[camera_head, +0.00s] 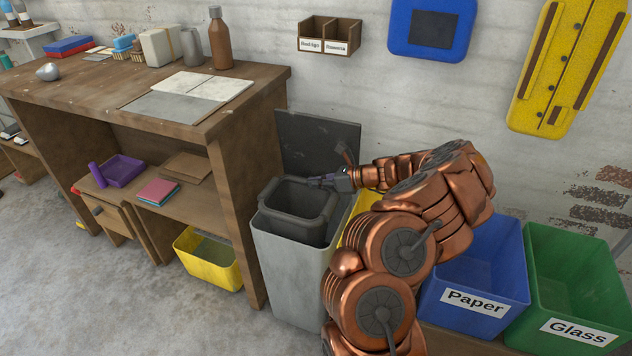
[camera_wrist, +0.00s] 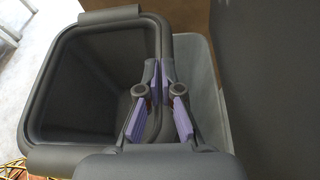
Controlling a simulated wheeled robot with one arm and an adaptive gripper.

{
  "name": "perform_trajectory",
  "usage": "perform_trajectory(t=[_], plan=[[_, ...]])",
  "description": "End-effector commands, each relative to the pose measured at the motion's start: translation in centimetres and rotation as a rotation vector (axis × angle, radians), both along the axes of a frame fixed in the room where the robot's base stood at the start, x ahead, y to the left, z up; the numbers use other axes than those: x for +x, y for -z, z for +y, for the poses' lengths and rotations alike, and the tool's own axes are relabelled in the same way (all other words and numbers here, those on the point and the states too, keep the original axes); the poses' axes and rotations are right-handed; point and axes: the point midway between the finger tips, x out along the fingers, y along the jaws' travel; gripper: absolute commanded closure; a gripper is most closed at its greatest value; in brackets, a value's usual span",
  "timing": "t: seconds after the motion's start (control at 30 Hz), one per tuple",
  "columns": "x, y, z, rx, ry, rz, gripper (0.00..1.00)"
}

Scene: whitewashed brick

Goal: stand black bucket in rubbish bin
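The black bucket (camera_head: 311,231) is dark grey, empty and roughly upright. In the head view it sits partly down in the mouth of the light grey rubbish bin (camera_head: 284,274), with its rim above the bin's rim. Whether its base touches the bin floor is hidden. My gripper (camera_head: 322,181) is at the bucket's far right rim. In the wrist view my gripper (camera_wrist: 162,72) has its purple-padded fingers closed on either side of the bucket's rim (camera_wrist: 95,30). The bin's pale rim (camera_wrist: 207,80) shows just right of the bucket.
The bin's dark lid (camera_head: 318,145) stands open against the wall. The wooden workbench (camera_head: 240,190) is close on the left. A blue Paper bin (camera_head: 508,262) and green Glass bin (camera_head: 560,290) stand right, beyond my arm. A yellow bin (camera_head: 362,203) is partly hidden behind my arm.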

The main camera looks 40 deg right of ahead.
Motion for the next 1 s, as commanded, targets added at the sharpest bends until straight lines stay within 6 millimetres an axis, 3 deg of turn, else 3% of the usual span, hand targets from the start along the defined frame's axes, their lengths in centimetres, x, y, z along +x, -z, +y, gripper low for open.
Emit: perform_trajectory(t=[1.0], plan=[[0.0,0.66,-0.01,0.001,0.0,0.001,1.0]])
